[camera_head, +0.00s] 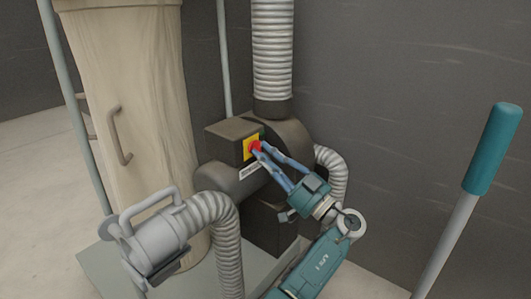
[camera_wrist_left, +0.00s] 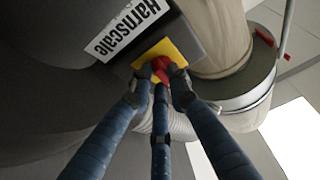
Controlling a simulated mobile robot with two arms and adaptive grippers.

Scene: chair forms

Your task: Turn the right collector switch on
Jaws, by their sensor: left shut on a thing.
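The collector (camera_head: 285,133) is a dark grey machine with a box on its side. A red switch knob (camera_head: 255,146) sits on a yellow plate (camera_head: 247,153) on that box. The left wrist view shows the red knob (camera_wrist_left: 161,67) and yellow plate (camera_wrist_left: 150,54) close up, beside a white "Harnscale" label (camera_wrist_left: 128,27). My left gripper (camera_head: 261,149) has its blue fingers closed around the red knob; the fingertips (camera_wrist_left: 160,88) partly cover it. Whether the switch is on or off I cannot tell. My right gripper is out of view.
A tall cream filter bag (camera_head: 135,90) stands left of the switch. A ribbed grey hose (camera_head: 272,55) rises above the collector and another (camera_head: 222,235) curves in front, ending at a grey fitting with a handle (camera_head: 160,235). A dark wall (camera_head: 410,110) stands behind.

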